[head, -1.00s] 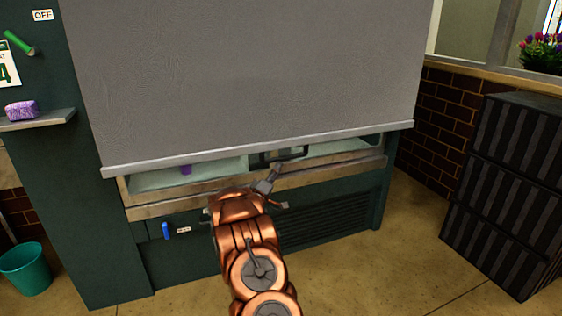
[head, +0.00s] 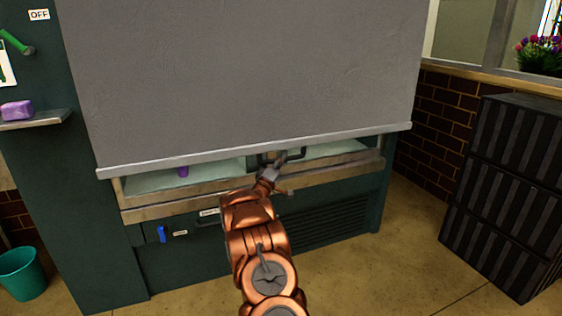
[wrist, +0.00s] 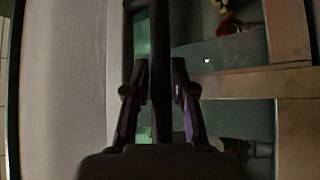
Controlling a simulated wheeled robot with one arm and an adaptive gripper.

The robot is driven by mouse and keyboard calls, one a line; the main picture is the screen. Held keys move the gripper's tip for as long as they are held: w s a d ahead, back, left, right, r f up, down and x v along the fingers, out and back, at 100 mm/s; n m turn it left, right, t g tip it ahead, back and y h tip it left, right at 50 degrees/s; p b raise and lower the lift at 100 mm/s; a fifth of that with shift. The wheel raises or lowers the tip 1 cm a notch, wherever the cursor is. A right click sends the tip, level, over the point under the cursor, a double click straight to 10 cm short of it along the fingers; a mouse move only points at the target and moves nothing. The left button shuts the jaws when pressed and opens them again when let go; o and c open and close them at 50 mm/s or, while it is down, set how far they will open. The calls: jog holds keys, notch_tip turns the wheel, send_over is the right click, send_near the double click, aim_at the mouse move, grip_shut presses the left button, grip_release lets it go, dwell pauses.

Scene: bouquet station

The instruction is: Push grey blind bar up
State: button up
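The grey blind (head: 250,75) hangs down over the front of the dark green station. Its light grey bottom bar (head: 330,138) runs across, with a dark loop handle (head: 297,156) just below its middle. My gripper (head: 276,168) is at this handle, under the bar. In the wrist view the blind (wrist: 75,90) fills the left side. The two fingers of my gripper (wrist: 158,75) are apart, with the dark handle (wrist: 160,40) running between them. I cannot tell whether either finger touches it.
Behind the bar is a pale counter (head: 320,149) with a small purple object (head: 183,172). A blue handle (head: 162,233) sits on the lower front. Dark stacked crates (head: 510,190) stand at right, and a teal bin (head: 22,272) at left. The floor between station and crates is clear.

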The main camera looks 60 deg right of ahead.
grip_shut()
jog(key=shift+r, duration=0.1)
